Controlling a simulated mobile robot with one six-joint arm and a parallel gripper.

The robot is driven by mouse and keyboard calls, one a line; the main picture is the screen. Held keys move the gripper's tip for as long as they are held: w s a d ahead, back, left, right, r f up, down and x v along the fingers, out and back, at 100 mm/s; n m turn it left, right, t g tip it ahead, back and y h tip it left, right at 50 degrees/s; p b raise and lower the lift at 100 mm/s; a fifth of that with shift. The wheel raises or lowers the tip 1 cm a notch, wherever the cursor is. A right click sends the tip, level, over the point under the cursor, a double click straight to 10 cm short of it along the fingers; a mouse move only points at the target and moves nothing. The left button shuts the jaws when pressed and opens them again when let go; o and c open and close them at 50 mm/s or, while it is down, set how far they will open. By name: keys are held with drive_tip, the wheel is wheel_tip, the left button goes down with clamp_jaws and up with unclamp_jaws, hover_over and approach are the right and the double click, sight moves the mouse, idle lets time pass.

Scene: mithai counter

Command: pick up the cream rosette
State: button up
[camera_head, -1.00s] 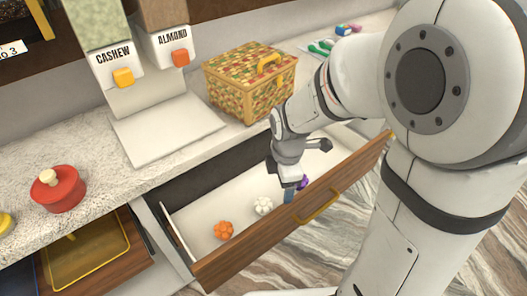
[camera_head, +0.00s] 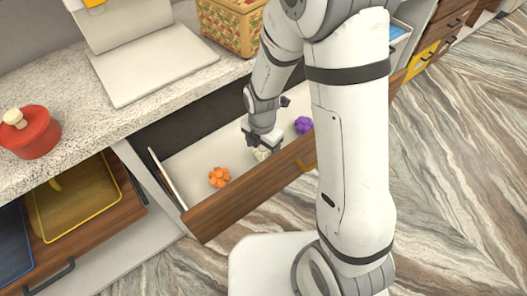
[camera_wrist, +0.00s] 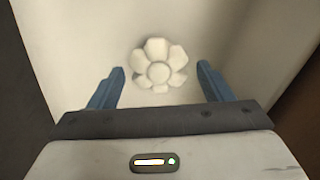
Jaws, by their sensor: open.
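The cream rosette (camera_wrist: 159,71) lies on the pale floor of the open drawer (camera_head: 195,165). In the wrist view it sits between and just beyond the tips of my two blue fingers. My gripper (camera_wrist: 160,78) is open and empty, with a gap on each side of the rosette. In the head view my gripper (camera_head: 263,150) points down into the drawer, and the rosette (camera_head: 262,154) is partly hidden beneath it.
An orange rosette (camera_head: 219,177) lies left of the gripper in the drawer, and a purple one (camera_head: 303,124) to the right. The drawer's wooden front (camera_head: 240,195) stands close by. A patterned basket (camera_head: 228,28) and a red pot (camera_head: 30,133) stand on the counter.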

wheel_tip(320, 180, down, 2)
drive_tip(key=shift+f, duration=0.2)
drive_tip(key=c, duration=1)
